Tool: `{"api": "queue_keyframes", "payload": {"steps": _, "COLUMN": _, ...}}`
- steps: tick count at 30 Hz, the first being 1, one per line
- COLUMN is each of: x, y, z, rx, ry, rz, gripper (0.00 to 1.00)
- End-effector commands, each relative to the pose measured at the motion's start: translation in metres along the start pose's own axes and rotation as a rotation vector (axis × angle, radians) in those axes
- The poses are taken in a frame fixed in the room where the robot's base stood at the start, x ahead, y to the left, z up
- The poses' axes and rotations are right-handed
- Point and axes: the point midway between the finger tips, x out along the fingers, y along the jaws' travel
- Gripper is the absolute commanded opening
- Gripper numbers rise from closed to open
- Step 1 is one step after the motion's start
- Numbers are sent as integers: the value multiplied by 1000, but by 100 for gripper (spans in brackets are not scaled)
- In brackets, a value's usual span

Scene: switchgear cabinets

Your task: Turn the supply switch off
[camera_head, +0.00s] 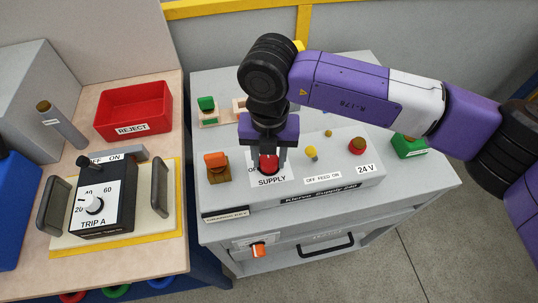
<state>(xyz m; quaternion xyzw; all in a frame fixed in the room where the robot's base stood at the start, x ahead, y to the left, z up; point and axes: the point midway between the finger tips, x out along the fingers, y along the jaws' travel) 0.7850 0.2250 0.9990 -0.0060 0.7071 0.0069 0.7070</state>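The supply switch (268,164) is a red knob on the top of the light grey control box, behind a white label reading SUPPLY. My gripper (268,157) points down over it, with one finger at each side of the red knob. The fingers are apart, but I cannot tell whether they touch the knob. The gripper hides the upper part of the knob and most of its position marks; only part of an "OF" marking shows at its left.
A green block (409,146) stands right. The left bench holds a red REJECT bin (133,108) and the TRIP A unit (104,200).

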Motion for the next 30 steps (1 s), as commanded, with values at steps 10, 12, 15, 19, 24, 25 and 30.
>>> {"api": "queue_keyframes", "payload": {"steps": 10, "x": 0, "y": 0, "z": 0, "rx": -8, "ry": 0, "rz": -1, "gripper": 0}}
{"api": "queue_keyframes", "payload": {"steps": 12, "x": 1, "y": 0, "z": 0, "rx": -20, "ry": 0, "rz": -2, "gripper": 0}}
{"api": "queue_keyframes", "payload": {"steps": 15, "x": 1, "y": 0, "z": 0, "rx": -51, "ry": -1, "rz": -2, "gripper": 0}}
{"api": "queue_keyframes", "payload": {"steps": 19, "x": 3, "y": -1, "z": 1, "rx": -119, "ry": -1, "rz": -3, "gripper": 0}}
{"api": "queue_keyframes", "payload": {"steps": 24, "x": 4, "y": -1, "z": 1, "rx": -253, "ry": -3, "rz": -5, "gripper": 0}}
{"api": "queue_keyframes", "payload": {"steps": 25, "x": 4, "y": -1, "z": 1, "rx": -280, "ry": -3, "rz": -4, "gripper": 0}}
{"api": "queue_keyframes", "payload": {"steps": 30, "x": 4, "y": -1, "z": 1, "rx": -441, "ry": -3, "rz": -4, "gripper": 0}}
